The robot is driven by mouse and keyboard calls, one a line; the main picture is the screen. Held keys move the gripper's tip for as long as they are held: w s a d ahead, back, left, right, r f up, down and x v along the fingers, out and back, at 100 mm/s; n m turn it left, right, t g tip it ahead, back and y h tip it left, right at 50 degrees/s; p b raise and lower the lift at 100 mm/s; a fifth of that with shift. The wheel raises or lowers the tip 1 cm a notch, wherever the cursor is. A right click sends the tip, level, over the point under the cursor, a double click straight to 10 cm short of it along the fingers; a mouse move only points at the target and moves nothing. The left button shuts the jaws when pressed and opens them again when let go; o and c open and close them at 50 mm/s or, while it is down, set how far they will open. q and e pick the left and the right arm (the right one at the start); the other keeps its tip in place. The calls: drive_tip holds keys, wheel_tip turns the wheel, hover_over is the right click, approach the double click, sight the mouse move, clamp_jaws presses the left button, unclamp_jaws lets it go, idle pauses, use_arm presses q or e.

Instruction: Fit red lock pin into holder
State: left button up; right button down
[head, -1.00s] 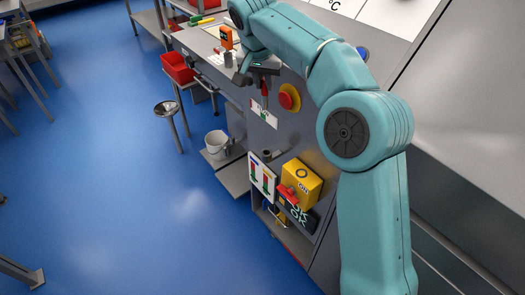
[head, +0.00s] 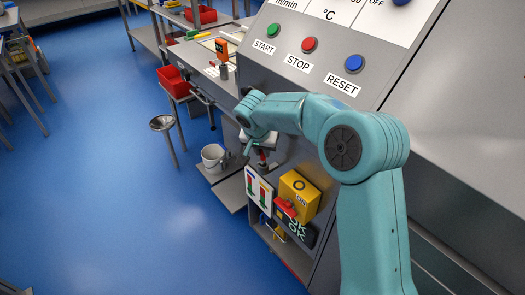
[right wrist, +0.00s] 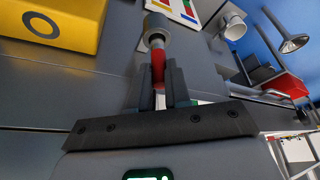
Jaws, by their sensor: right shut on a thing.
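The red lock pin (right wrist: 158,70) is between the two dark fingers of my right gripper (right wrist: 164,88), which is shut on it. In the right wrist view its light shank points at the grey cylindrical holder (right wrist: 156,22) and overlaps it; I cannot tell how far the shank is inside. In the head view my right gripper (head: 260,138) is low at the panel front, with the pin (head: 263,154) showing red below it. The holder (head: 262,166) is directly under the pin, partly hidden. My left gripper is not in view.
A yellow box (head: 300,190) with a red part (head: 285,207) stands just right of the holder. A white board with coloured bars (head: 259,188) is below it. START, STOP and RESET buttons are on the panel above. A bucket (head: 213,157) and stool (head: 163,123) stand left; the blue floor is open.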

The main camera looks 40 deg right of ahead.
drive_tip(key=shift+f, duration=0.3)
drive_tip(key=shift+r, duration=0.1)
drive_tip(key=shift+f, duration=0.2)
drive_tip(key=c, duration=1.1)
unclamp_jaws()
drive_tip(key=shift+r, duration=0.1)
